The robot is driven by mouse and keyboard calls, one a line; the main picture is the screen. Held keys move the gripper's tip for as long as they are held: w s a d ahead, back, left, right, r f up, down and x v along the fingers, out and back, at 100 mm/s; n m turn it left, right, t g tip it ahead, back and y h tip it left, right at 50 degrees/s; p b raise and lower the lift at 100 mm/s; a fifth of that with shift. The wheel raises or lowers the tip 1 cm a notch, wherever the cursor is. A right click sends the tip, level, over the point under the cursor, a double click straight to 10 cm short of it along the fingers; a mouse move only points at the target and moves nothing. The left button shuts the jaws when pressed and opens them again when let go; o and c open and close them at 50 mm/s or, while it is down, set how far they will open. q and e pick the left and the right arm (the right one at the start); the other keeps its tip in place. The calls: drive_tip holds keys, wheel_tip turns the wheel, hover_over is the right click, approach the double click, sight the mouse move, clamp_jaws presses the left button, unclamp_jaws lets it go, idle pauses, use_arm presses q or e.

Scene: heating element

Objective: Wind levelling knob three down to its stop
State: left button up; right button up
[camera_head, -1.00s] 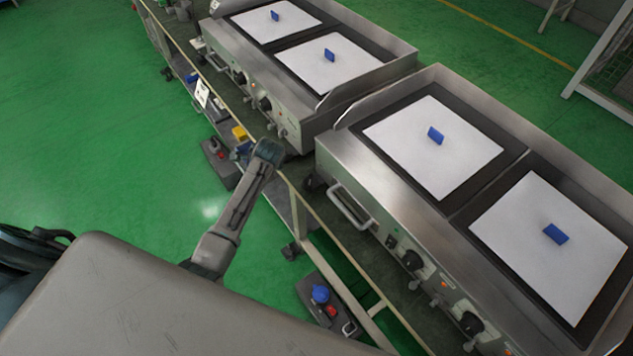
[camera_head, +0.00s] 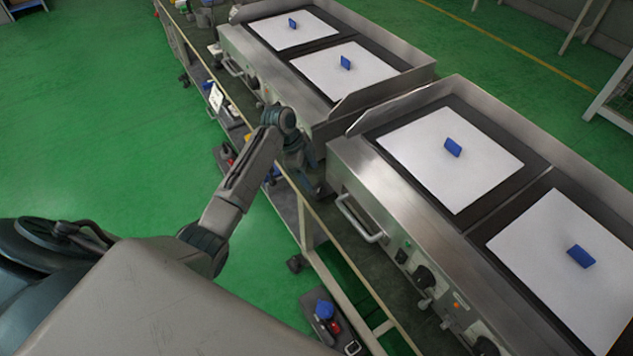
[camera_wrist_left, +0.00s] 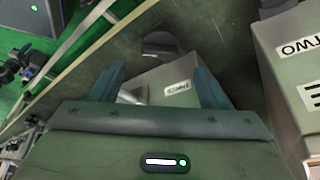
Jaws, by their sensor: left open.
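My left gripper (camera_head: 304,158) hangs at the front edge of the bench, by the gap between the two griddles. In the left wrist view its two blue-grey fingers (camera_wrist_left: 160,88) are apart. Between and beyond them is a grey block with a small white label (camera_wrist_left: 178,88), too small to read surely. A dark rounded piece (camera_wrist_left: 160,42) lies just past that block; it may be a levelling knob, but I cannot tell. I see nothing held. My right gripper is in neither view.
The near griddle (camera_head: 362,160) has a front handle (camera_head: 360,220) and control knobs (camera_head: 424,277). The far griddle (camera_head: 262,62) stands behind it. The bench rail (camera_head: 325,270) runs along the front. Green floor (camera_head: 90,130) is clear at the left.

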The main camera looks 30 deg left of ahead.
sight(318, 187)
use_arm(q)
drive_tip(key=x, duration=0.5)
drive_tip(key=shift+f, duration=0.1)
drive_tip(key=c, duration=1)
